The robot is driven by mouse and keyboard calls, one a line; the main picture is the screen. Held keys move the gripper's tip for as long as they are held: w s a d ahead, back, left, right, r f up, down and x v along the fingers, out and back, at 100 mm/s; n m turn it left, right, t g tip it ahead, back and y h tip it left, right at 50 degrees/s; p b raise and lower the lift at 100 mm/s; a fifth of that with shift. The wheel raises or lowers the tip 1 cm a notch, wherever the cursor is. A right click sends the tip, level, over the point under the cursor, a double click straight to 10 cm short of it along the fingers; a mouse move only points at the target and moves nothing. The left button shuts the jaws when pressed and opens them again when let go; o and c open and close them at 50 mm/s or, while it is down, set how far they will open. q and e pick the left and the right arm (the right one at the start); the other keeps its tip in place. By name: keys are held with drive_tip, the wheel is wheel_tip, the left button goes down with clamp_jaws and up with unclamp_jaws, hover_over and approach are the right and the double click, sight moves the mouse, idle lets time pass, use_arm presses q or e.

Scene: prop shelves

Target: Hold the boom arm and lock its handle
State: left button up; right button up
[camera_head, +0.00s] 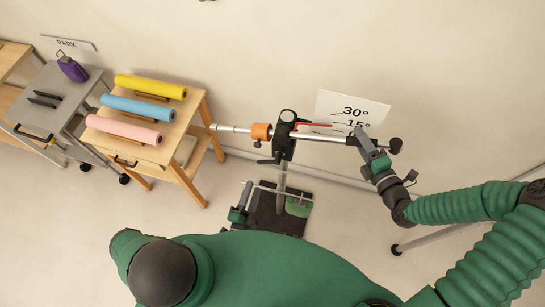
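The boom arm (322,136) is a silver bar running across a stand, with an orange collar (261,131) near its left end and a black knob at its right end. A black clamp (285,133) joins it to the upright post. A dark lever, seemingly the handle (268,161), sticks out left below the clamp. My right gripper (361,135) is at the right part of the boom, its grey finger crossing the bar; the other finger is hidden, so its grip is unclear. My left gripper (246,190) is low, beside the stand base, apart from the handle; its opening is unclear.
The dark stand base (267,215) is on the floor, partly behind my green body. A wooden cart (170,145) with yellow, blue and pink rolls stands left, beside a grey cart (52,82) with a purple bottle. An angle sign (350,106) is on the wall behind.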

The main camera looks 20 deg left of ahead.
drive_tip(key=o, duration=0.3)
drive_tip(key=shift+s, duration=0.1)
drive_tip(key=s, duration=1.1)
drive_tip(key=shift+b, duration=0.3)
drive_tip(key=shift+w, duration=0.1)
